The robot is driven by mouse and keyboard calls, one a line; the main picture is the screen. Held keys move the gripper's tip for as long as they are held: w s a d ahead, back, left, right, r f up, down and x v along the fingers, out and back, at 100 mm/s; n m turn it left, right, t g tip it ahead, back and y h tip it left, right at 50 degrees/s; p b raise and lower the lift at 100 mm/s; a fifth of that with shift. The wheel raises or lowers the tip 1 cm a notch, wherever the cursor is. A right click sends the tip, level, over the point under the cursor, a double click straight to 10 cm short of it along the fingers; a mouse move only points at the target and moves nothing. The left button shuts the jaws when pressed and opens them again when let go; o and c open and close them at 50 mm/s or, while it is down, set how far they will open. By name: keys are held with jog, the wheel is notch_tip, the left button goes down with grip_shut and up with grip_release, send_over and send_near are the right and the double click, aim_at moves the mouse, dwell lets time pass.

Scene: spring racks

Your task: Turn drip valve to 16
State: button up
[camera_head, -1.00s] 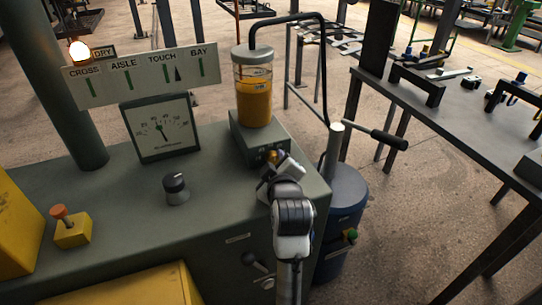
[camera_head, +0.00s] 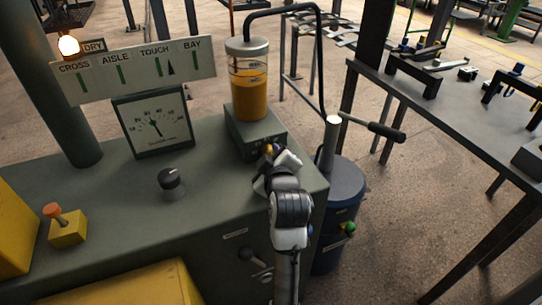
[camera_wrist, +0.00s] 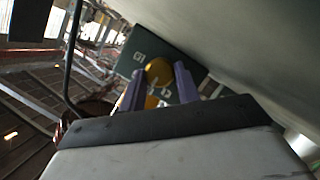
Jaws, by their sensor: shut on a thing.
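The drip valve's yellow knob (camera_head: 268,149) is on the front of the grey block (camera_head: 254,138) under the glass reservoir of orange liquid (camera_head: 250,95). My gripper (camera_head: 274,162) is at the front of this block, and my wrist partly covers the knob. In the wrist view the yellow knob (camera_wrist: 159,72) sits between the two fingers of my gripper (camera_wrist: 159,82), which are shut on it. White marks show on the dark face around the knob, but the setting is too small to read.
A dial gauge (camera_head: 155,125) and a black knob (camera_head: 170,179) are to the left on the grey bench. A bar handle (camera_head: 385,131) and a blue drum (camera_head: 343,195) stand to the right. A dark table (camera_head: 450,115) is further right.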

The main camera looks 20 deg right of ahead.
jog(key=shift+r, duration=0.1)
jog(key=m+y+p, duration=0.1)
jog(key=m+p, duration=0.1)
jog(key=p, duration=0.1)
jog(key=shift+r+g, duration=0.2)
jog(key=shift+g, duration=0.1)
jog(key=m+y+p, duration=0.1)
jog(key=m+p, duration=0.1)
jog(key=shift+d+m+y+p, duration=0.2)
jog(key=shift+m+y+p, duration=0.2)
jog(key=m+y+p, duration=0.2)
jog(key=m, duration=0.1)
jog(key=shift+d+p, duration=0.2)
jog(key=shift+p, duration=0.15)
jog(key=shift+d+f+m+y+p, duration=0.1)
jog(key=shift+m+y+p, duration=0.35)
jog(key=shift+m, duration=0.3)
jog(key=shift+d+f+m+y+p, duration=0.1)
jog(key=shift+m+y+p, duration=0.3)
jog(key=shift+m, duration=0.35)
jog(key=o, duration=0.7)
jog(key=shift+f, duration=0.1)
